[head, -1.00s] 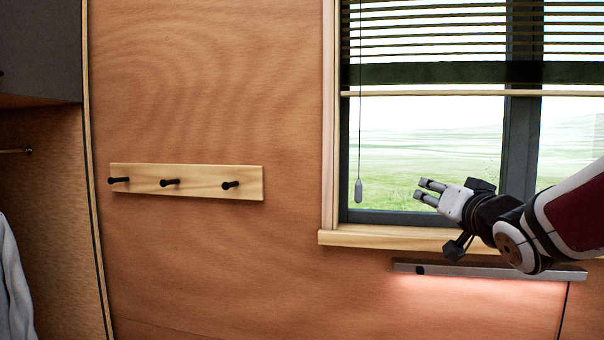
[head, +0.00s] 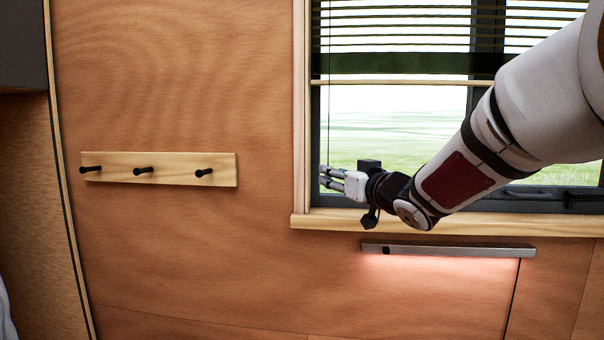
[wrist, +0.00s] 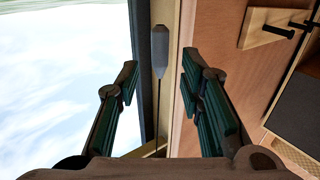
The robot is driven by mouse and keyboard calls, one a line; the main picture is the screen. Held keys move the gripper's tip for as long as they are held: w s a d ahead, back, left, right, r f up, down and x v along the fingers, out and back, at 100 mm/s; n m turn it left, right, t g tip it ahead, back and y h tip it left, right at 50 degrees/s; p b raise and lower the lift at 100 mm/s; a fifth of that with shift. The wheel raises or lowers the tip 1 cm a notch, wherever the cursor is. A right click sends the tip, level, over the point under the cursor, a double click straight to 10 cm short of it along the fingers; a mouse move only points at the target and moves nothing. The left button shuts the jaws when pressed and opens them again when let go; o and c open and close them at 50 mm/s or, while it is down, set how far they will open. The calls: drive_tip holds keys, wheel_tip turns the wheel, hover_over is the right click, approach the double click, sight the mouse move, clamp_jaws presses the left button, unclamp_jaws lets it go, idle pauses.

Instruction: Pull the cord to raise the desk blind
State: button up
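The desk blind (head: 400,62) has dark slats and covers the upper part of the window, with a pale bottom rail across the pane. Its thin cord (head: 329,45) hangs at the left of the window. The grey cord pull (wrist: 160,50) shows in the wrist view, with the cord running down the picture from it. In the head view the pull cannot be made out at my gripper. My gripper (head: 325,178) is in front of the window's lower left corner. In the wrist view my gripper (wrist: 160,82) is open, and the pull lies between the lines of its fingers, apart from both.
The window's wooden sill (head: 345,220) runs just below my gripper, with a lit lamp bar (head: 450,250) under it. A wooden rack with three dark pegs (head: 110,167) is on the wall to the left. The wall between is clear.

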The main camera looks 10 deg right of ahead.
drive_tip(key=shift+x, duration=2.05)
drive_tip(key=shift+c, duration=0.4)
clamp_jaws()
